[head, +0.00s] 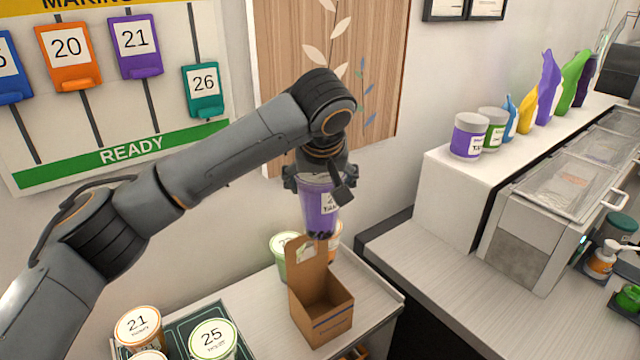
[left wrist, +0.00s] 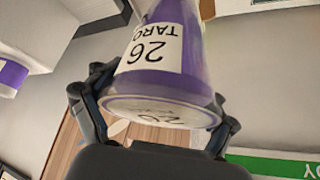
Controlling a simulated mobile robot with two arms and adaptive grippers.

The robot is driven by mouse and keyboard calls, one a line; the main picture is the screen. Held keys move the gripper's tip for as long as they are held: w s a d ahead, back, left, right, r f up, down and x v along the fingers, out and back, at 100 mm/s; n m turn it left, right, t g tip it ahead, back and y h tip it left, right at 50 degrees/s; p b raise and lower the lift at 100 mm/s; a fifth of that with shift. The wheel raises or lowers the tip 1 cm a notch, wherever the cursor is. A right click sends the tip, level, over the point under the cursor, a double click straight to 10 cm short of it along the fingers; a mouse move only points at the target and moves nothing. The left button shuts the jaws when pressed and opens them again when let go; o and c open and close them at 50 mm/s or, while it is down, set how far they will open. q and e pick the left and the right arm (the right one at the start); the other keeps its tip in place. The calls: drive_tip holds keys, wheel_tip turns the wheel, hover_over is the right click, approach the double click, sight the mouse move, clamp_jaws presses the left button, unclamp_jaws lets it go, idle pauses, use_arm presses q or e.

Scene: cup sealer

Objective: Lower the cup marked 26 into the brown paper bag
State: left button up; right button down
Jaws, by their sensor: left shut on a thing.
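The cup marked 26 (head: 319,210) is purple with a white label and hangs upright in my left gripper (head: 318,184). In the left wrist view the cup (left wrist: 165,85) shows "26 TARO" on its label, between the two fingers of the left gripper (left wrist: 155,112), which are shut around it near the lid. The brown paper bag (head: 322,318) stands open on the counter below the cup, with a tall panel at its back left. The cup's lower end overlaps the top of that panel in the head view; the height gap is hard to tell. My right gripper is not in view.
A light green cup (head: 281,245) and an orange-edged cup stand behind the bag. Lidded cups marked 21 (head: 138,326) and 25 (head: 212,340) are at the front left. A higher white counter (head: 450,260) with a machine lies to the right.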

sight(320, 230)
use_arm(q)
drive_tip(key=shift+f+b, duration=0.95)
drive_tip(key=shift+f, duration=0.95)
drive_tip(key=shift+f+b, duration=1.45)
drive_tip(key=shift+f, duration=1.95)
drive_tip(key=shift+f+b, duration=2.35)
drive_tip(key=shift+f, duration=4.55)
drive_tip(key=shift+f, duration=0.9)
drive_tip(key=o, duration=1.4)
drive_tip(key=shift+o, duration=0.6)
drive_tip(key=shift+s, duration=0.1)
